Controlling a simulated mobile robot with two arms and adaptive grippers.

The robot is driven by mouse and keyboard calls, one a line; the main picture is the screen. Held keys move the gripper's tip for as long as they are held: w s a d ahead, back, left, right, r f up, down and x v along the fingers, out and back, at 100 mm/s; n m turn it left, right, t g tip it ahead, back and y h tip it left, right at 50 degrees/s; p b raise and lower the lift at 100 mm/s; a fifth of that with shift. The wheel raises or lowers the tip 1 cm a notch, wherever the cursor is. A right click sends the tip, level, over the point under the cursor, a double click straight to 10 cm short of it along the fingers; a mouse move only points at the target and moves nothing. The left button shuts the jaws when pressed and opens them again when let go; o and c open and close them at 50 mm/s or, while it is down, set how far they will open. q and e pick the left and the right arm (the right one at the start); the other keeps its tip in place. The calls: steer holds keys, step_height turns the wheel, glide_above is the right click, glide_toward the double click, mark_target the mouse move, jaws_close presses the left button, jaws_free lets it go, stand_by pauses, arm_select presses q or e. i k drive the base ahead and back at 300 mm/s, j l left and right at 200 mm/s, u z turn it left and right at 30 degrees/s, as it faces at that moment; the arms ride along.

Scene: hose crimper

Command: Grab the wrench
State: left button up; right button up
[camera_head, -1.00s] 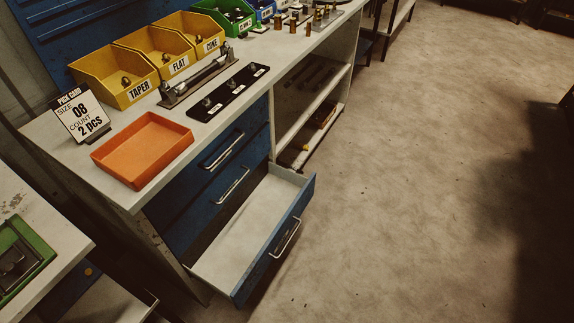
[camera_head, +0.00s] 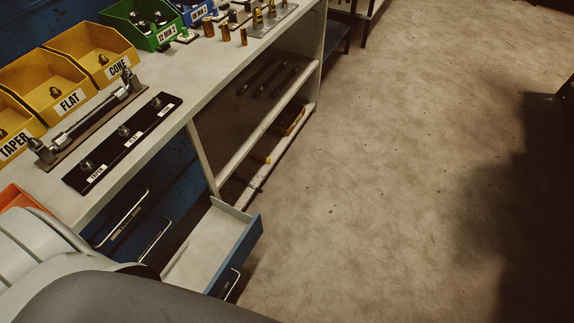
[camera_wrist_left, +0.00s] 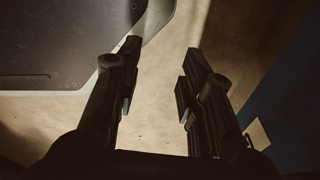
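No object is clearly identifiable as the wrench. A long silver bar-shaped tool (camera_head: 92,117), possibly the wrench, rests in a grey holder on the bench top behind the black label strip. Dark elongated tools (camera_head: 257,75) lie on the upper open shelf, too dim to identify. My left gripper (camera_wrist_left: 163,48) shows in the left wrist view with its fingers apart and nothing between them. Pale floor is behind it. In the head view a grey arm link of mine covers the lower left, and neither gripper shows.
The bench (camera_head: 205,88) carries yellow bins (camera_head: 70,85), a green bin (camera_head: 140,22), brass fittings (camera_head: 225,33) and a black strip (camera_head: 125,140). An open drawer (camera_head: 205,250) juts out below. An orange tray (camera_head: 20,198) is partly hidden. The floor (camera_head: 400,150) at right is clear.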

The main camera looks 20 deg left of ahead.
mark_target(235, 177)
steer(key=i+z, duration=0.15)
steer(key=i, duration=0.7)
